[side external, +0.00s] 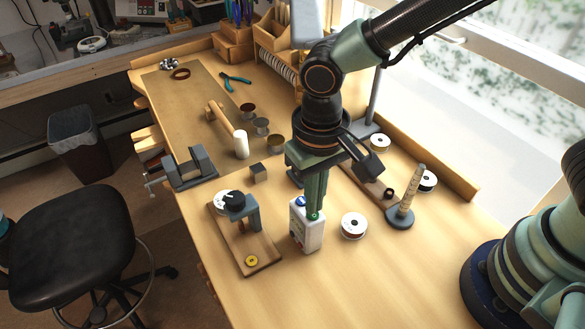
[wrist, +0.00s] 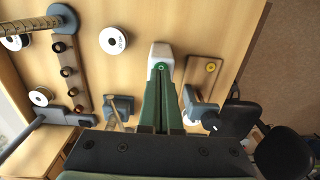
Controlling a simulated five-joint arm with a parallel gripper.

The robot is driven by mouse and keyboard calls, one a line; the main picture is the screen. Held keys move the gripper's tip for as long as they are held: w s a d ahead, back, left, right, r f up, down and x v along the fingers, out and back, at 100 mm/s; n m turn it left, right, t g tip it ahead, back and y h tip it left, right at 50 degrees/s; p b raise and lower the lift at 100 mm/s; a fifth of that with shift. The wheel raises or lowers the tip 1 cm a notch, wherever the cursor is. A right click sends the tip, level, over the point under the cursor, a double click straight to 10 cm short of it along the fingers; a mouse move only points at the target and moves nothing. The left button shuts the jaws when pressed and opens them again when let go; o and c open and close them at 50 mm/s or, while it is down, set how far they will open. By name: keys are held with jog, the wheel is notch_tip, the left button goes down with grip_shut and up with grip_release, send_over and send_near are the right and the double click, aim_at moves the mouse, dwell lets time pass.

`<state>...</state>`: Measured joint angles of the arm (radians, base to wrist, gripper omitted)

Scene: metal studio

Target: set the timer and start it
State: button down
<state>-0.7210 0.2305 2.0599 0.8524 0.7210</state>
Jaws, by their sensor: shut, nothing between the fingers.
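A wooden board (side external: 262,250) carries a blue-grey bracket (side external: 250,217) with a black knob (side external: 234,199) over a white dial, and a round yellow button (side external: 252,261) at its near end. I take this to be the timer. In the wrist view, the yellow button (wrist: 211,67) and bracket (wrist: 201,108) show right of my fingers. My gripper (side external: 314,214) is shut and empty, pointing down right beside the timer board. The dial's setting is too small to read.
A white-topped spool (side external: 354,226) stands right of the box, and a tapered ring stick (side external: 405,197) beyond it. A small grey block (side external: 258,173) and a vise (side external: 188,168) lie behind the board. The bench front is clear.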

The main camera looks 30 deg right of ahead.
jog(key=shift+f, duration=0.4)
jog(key=shift+d+f, duration=0.1)
jog(key=shift+f, duration=0.85)
notch_tip(320, 180, up, 15)
jog(key=shift+r, duration=0.15)
jog(key=shift+w, duration=0.1)
dwell(0.3)
jog(key=d+r+t, duration=0.1)
jog(key=d+t, duration=0.4)
jog(key=d, duration=1.9)
jog(key=shift+w+t, duration=0.3)
jog(key=shift+w, duration=0.15)
